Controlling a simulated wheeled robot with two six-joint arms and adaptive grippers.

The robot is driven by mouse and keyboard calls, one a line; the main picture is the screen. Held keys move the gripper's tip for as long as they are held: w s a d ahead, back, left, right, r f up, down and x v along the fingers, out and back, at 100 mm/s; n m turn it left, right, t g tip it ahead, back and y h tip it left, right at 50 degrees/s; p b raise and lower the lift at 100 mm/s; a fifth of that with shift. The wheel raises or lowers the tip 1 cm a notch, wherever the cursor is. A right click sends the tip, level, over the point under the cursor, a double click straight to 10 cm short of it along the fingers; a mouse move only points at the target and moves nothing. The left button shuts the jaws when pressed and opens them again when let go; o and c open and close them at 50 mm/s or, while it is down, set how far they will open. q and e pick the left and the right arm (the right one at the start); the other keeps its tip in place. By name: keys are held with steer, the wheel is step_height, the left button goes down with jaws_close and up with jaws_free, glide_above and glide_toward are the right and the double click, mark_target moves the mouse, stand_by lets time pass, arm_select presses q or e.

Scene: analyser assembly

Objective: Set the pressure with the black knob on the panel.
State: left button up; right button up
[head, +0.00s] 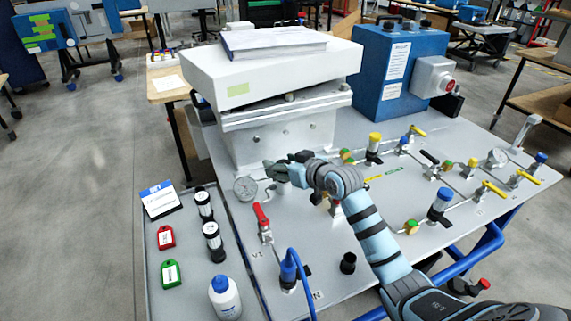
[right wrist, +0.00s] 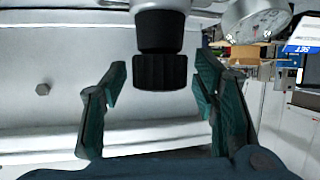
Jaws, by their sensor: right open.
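The black knob (right wrist: 160,72) shows in the right wrist view as a ribbed cap on a dark, round body. My right gripper (right wrist: 160,85) is open, with one green-padded finger on each side of the knob. Gaps show between the fingers and the knob, so it is not gripped. In the head view my right gripper (head: 277,172) is over the panel (head: 318,235), just right of a round pressure gauge (head: 245,188). There I cannot clearly tell the knob from the dark gripper parts. The gauge also shows in the right wrist view (right wrist: 256,18). My left gripper is not in view.
A red-handled valve (head: 262,216) and a blue hose (head: 297,262) are below the gripper. A white box-like unit (head: 275,75) stands behind it. Several yellow-handled valves fill the panel's right side. A side tray holds tags, dark cylinders and a white bottle (head: 224,297).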

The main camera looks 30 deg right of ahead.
steer(key=v, duration=1.2)
